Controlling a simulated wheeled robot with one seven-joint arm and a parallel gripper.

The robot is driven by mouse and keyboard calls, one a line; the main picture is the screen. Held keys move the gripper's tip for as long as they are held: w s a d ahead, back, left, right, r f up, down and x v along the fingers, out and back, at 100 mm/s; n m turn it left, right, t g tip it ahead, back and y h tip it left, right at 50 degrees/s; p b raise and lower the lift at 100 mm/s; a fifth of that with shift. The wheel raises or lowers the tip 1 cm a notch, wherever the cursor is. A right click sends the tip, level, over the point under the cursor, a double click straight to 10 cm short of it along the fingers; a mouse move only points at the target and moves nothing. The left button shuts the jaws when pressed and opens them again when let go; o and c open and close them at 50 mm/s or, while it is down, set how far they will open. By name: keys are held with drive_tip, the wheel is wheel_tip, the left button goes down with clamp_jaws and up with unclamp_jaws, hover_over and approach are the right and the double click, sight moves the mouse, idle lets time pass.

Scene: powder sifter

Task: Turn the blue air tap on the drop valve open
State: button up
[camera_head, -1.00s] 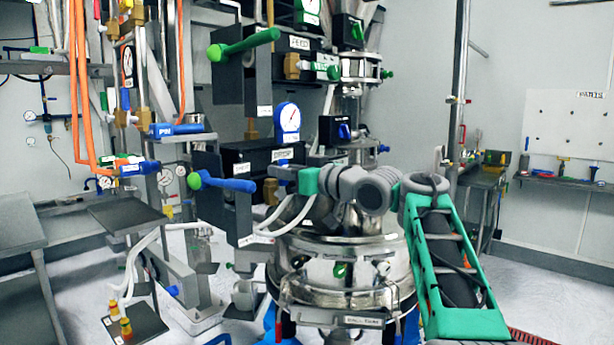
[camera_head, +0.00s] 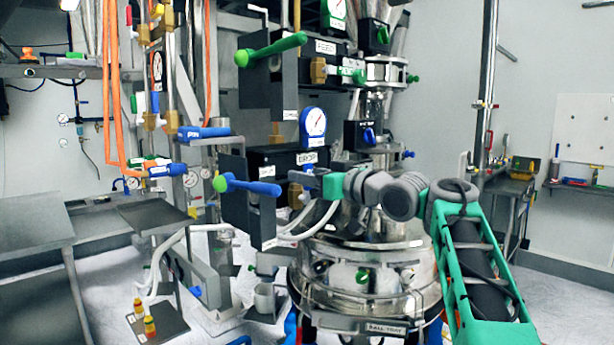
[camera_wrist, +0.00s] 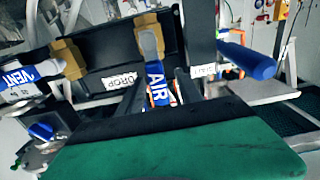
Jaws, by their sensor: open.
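The drop valve's black box (camera_head: 270,160) carries a DROP label, which also shows in the wrist view (camera_wrist: 122,80). The blue air tap (camera_wrist: 157,84), marked AIR, hangs from a brass fitting on the box's front and points toward my gripper. My gripper (camera_head: 304,180) is at the valve's front; in the wrist view its dark fingers (camera_wrist: 155,98) are apart, with the lower end of the tap between or just before them. I cannot tell whether they touch it. The green gripper body hides what lies below.
A blue VENT tap (camera_wrist: 32,78) is left of the air tap. A blue lever (camera_head: 250,187) with a green knob sticks out left of the valve, close to my gripper. A blue-rimmed gauge (camera_head: 313,122) is above. The steel sifter (camera_head: 365,275) stands below my arm.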

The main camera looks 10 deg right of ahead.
drive_tip(key=b+v, duration=0.1)
drive_tip(key=v, duration=0.6)
drive_tip(key=shift+s+d, duration=0.25)
drive_tip(key=shift+s, duration=0.1)
drive_tip(key=s+a+f+m+g+h+p, duration=0.1)
drive_tip(key=s+f+m+g+h+p, duration=0.15)
drive_tip(key=f, duration=0.45)
drive_tip(key=s+a+f+m+g+h+p, duration=0.1)
drive_tip(key=s+f+m+h+p, duration=0.2)
drive_tip(key=f, duration=0.4)
drive_tip(key=s+d+f+m+g+h+p, duration=0.1)
drive_tip(key=s+d+f+g+h+p, duration=0.1)
drive_tip(key=s+f, duration=0.8)
drive_tip(key=s+d+f+m+g+h+p, duration=0.1)
drive_tip(key=s+f+g, duration=0.4)
drive_tip(key=s+f, duration=0.5)
drive_tip(key=s+d+h+p, duration=0.1)
drive_tip(key=s+h, duration=0.1)
drive_tip(key=s, duration=0.1)
drive_tip(key=shift+s+d+f+p, duration=0.15)
drive_tip(key=shift+s+d+p, duration=0.05)
drive_tip(key=shift+s+p, duration=0.15)
drive_tip(key=shift+g+h, duration=0.25)
drive_tip(key=shift+c, duration=0.6)
